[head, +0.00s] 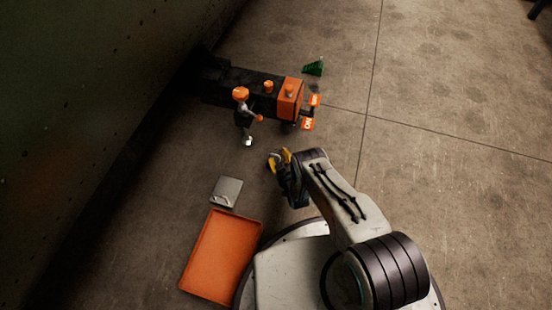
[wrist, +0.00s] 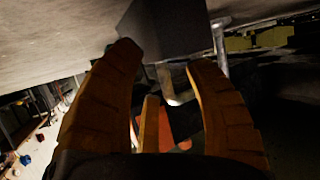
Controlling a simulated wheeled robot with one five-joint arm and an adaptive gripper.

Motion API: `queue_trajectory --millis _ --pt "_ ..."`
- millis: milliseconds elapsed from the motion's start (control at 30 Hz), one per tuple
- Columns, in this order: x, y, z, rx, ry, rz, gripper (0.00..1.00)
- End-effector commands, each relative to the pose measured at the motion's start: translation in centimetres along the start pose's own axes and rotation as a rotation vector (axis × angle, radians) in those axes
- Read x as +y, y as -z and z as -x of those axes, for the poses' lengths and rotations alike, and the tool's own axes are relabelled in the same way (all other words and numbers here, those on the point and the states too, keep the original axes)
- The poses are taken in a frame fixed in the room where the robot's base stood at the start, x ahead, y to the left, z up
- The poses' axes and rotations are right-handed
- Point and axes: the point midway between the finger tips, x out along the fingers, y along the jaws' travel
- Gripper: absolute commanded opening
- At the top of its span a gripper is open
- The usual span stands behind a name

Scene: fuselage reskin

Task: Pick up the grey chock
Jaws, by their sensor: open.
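A small light-grey block with a handle-like loop, which looks like the grey chock (head: 227,191), lies on the floor just above the orange tray in the head view. My gripper (head: 279,156) is to the right of it and a little higher in the picture, apart from it. In the wrist view my gripper's yellow fingers (wrist: 160,57) stand spread, with nothing held between them. A dark grey block-like shape (wrist: 170,25) shows beyond the fingertips there; I cannot tell what it is.
An orange tray (head: 222,255) lies beside my base. A green object (head: 314,67) lies beyond. A dark wall is at left; floor at right is clear.

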Motion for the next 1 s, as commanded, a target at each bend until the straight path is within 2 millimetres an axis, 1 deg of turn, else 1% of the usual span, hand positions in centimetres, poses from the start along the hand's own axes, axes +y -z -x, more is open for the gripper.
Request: queue_trajectory --millis 33,67,500,1000 --pt "0.00 0.02 -0.01 0.000 0.000 0.000 0.42" --pt "0.00 0.03 -0.02 0.000 0.000 0.000 0.40" --pt "0.00 0.09 -0.04 0.001 0.000 0.000 0.00" --pt "0.01 0.14 -0.07 0.002 0.000 -0.001 0.00"
